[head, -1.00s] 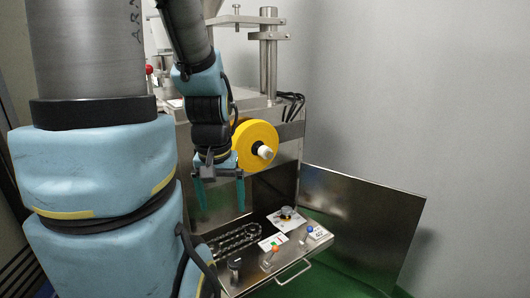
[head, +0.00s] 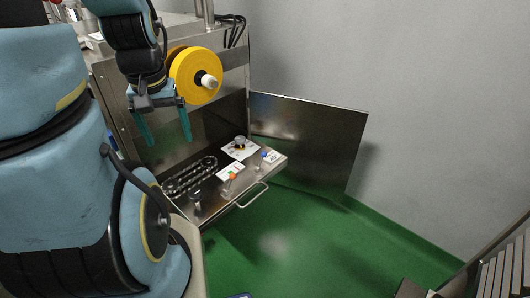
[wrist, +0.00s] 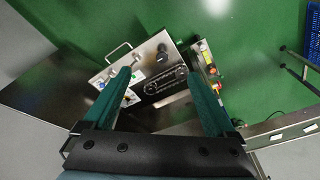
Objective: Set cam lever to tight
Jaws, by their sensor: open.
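A pulled-out metal panel (head: 215,200) at the machine's lower front carries several controls. They are an orange-topped lever (head: 232,177), a blue-topped lever (head: 264,155), a dark upright knob (head: 196,198) and a round dial (head: 240,143) on a white label. I cannot tell which of them is the cam lever. My gripper (head: 167,138) is open and empty, with teal fingers pointing down. In the head view it hangs above and left of the controls, apart from them. In the wrist view the panel (wrist: 145,60) lies beyond and between the fingertips (wrist: 158,73), with the controls small and partly hidden.
A chain loop (head: 190,177) lies on the panel's left part. A bent handle (head: 250,196) is on its front edge. A yellow roll (head: 194,76) sticks out above, near my gripper. An open metal door (head: 310,140) stands at the right. Green floor (head: 300,240) in front is clear.

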